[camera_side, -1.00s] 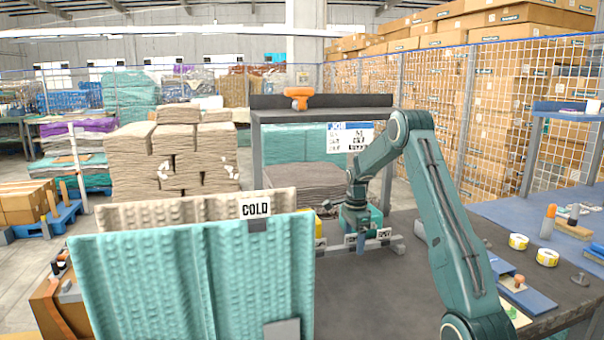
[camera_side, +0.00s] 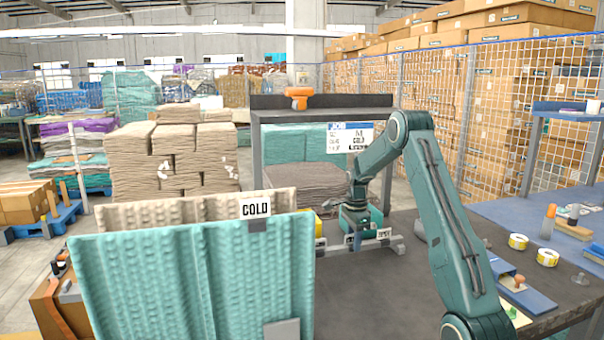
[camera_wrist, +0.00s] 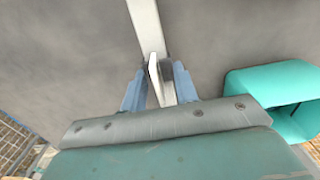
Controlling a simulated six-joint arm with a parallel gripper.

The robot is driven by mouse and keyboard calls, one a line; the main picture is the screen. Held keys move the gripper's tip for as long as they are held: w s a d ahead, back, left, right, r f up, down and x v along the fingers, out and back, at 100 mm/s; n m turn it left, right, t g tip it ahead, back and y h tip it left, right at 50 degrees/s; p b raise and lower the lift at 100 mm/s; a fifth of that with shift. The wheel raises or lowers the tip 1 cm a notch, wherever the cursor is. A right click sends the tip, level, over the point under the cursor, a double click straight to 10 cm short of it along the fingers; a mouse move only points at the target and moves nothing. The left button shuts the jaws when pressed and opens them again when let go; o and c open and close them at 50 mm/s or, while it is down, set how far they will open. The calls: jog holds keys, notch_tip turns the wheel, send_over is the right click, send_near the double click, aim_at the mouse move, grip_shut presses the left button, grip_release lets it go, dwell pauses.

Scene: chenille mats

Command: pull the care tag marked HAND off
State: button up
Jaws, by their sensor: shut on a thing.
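My gripper (camera_side: 357,240) is low over the table at the rail (camera_side: 335,248). In the wrist view my gripper (camera_wrist: 156,88) has its blue fingers closed on a thin white tag (camera_wrist: 153,68), seen edge-on beside the pale rail (camera_wrist: 144,20). Its lettering does not show, so I cannot tell whether it reads HAND. Another white tag (camera_side: 384,233) with small dark print stands on the rail to the right of my gripper. A tag marked COLD (camera_side: 255,207) stands in a grey clip at the top of the teal mat (camera_side: 190,275).
A beige mat (camera_side: 150,212) stands behind the teal one. An open teal bin (camera_wrist: 285,78) lies close to the right of my gripper in the wrist view. A shelf (camera_side: 320,115) with a job sheet (camera_side: 350,137) stands behind. Yellow rolls (camera_side: 518,241) lie at the right.

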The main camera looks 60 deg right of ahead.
jog(key=shift+r, duration=2.05)
dwell(1.3)
jog(key=shift+r, duration=3.2)
